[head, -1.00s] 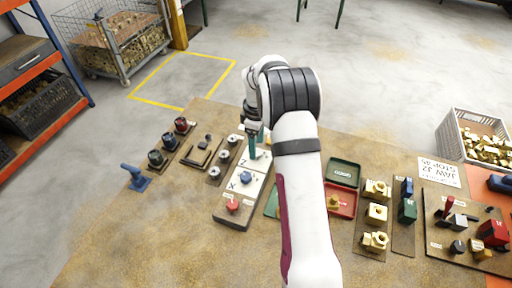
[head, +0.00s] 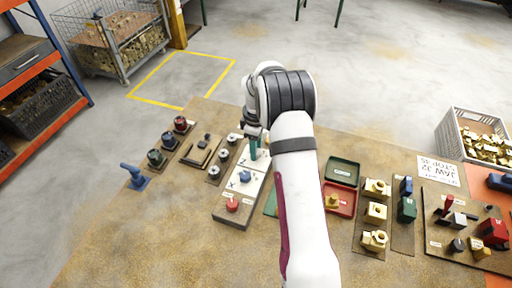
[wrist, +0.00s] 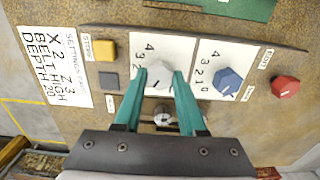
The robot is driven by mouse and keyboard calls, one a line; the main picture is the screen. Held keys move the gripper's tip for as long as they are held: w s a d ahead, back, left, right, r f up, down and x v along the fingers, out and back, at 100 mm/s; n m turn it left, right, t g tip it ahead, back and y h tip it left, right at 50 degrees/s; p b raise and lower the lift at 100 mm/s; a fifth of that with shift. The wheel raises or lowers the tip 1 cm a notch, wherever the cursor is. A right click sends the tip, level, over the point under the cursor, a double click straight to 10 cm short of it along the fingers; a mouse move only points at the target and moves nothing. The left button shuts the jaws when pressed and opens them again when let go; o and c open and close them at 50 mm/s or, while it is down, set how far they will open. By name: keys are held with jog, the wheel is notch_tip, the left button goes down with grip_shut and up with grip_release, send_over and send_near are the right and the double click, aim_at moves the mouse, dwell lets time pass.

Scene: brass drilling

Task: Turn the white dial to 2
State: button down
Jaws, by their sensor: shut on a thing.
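The white dial (wrist: 158,79) sits on a white plate with printed numbers, of which 4 and 3 show clearly in the wrist view. My gripper (wrist: 160,76) has its two teal fingers on either side of the dial and is shut on it. Which number the dial points to is hard to tell. In the head view my gripper (head: 254,150) reaches down to the far part of the control panel (head: 229,217), and my arm hides part of it.
On the panel, a blue dial (wrist: 228,82) and a red knob (wrist: 285,87) sit right of the white dial. A yellow button (wrist: 103,50), a grey button (wrist: 109,81) and a settings card (wrist: 54,66) are left. Green and red trays (head: 342,171) stand right of my arm.

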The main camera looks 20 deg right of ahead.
jog(key=shift+m, duration=0.3)
jog(key=m, duration=0.5)
jog(key=shift+m, duration=3.1)
jog(key=shift+c, duration=2.4)
grip_release()
notch_tip(320, 180, up, 16)
